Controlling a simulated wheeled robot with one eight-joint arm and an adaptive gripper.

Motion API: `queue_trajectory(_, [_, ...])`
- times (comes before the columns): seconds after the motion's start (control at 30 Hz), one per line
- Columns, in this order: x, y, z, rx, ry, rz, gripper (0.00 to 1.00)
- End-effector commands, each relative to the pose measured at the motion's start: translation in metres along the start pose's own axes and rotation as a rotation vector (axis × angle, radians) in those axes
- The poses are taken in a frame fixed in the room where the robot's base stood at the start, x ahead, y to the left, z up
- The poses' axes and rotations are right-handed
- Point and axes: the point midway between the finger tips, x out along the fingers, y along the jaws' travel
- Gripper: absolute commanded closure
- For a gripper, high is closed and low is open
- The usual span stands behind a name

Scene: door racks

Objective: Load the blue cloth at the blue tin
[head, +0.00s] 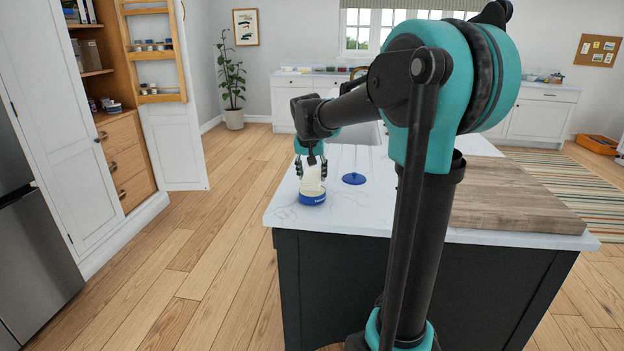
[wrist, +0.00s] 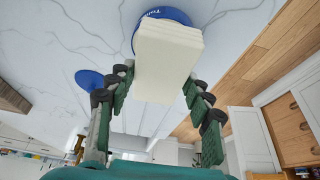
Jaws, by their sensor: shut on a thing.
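A blue tin (head: 312,199) with white lettering stands near the left front corner of the white island top. It also shows in the wrist view (wrist: 172,14), partly hidden. My gripper (head: 311,172) points down over it and is shut on a cream-white folded cloth (head: 312,184). That cloth shows as a thick pale block in the wrist view (wrist: 168,58), between the fingers. Its lower end is at the tin's mouth; how far it is inside I cannot tell. I see no blue cloth. A blue lid (head: 354,179) with a knob lies on the top, right of the tin.
The white island top (head: 290,212) has its front-left edge close to the tin. A wooden board (head: 520,195) covers the right part. At the left, a cupboard with an open door (head: 172,140) and door racks (head: 156,55) stands beyond open floor.

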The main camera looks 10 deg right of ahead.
Motion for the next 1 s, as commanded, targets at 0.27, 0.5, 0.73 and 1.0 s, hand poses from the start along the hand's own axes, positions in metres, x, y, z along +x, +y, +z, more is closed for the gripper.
queue_trajectory(0.27, [-0.019,0.0,-0.008,0.0,0.0,0.0,0.72])
queue_trajectory(0.5, [-0.035,0.0,-0.015,0.0,0.0,0.0,0.72])
queue_trajectory(0.73, [-0.039,0.0,-0.016,0.0,0.0,0.0,0.72])
queue_trajectory(1.0, [-0.039,0.0,-0.016,0.0,0.001,0.0,0.72])
